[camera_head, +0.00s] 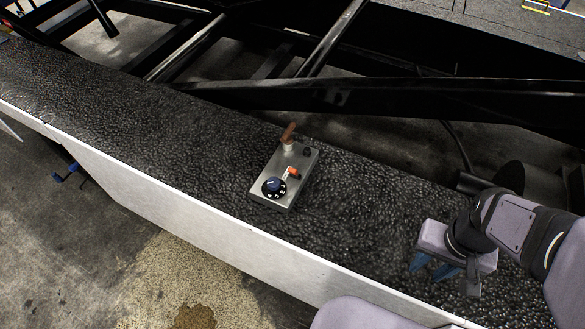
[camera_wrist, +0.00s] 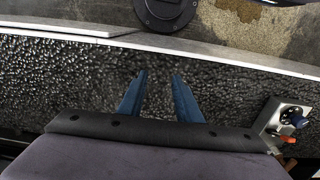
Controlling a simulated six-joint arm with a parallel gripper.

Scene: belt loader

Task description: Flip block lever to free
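A grey metal control box (camera_head: 296,160) lies on the black textured ledge, near the middle of the head view. It carries a dark blue round knob (camera_head: 274,186), a small orange lever (camera_head: 293,172) and a brown handle (camera_head: 289,132) on a pale post at its far end. I cannot tell for sure which of these is the block lever, or read the marks by the knob. My gripper (camera_head: 430,268) is to the right of the box, over the ledge, apart from it. In the wrist view its blue fingers (camera_wrist: 159,76) are spread and empty; the box (camera_wrist: 273,117) shows at the right edge.
The black ledge (camera_head: 180,135) has a white front edge (camera_head: 190,212). Black metal beams (camera_head: 400,97) run behind it. The ledge surface between my gripper and the box looks clear. Concrete floor (camera_head: 50,240) lies in front.

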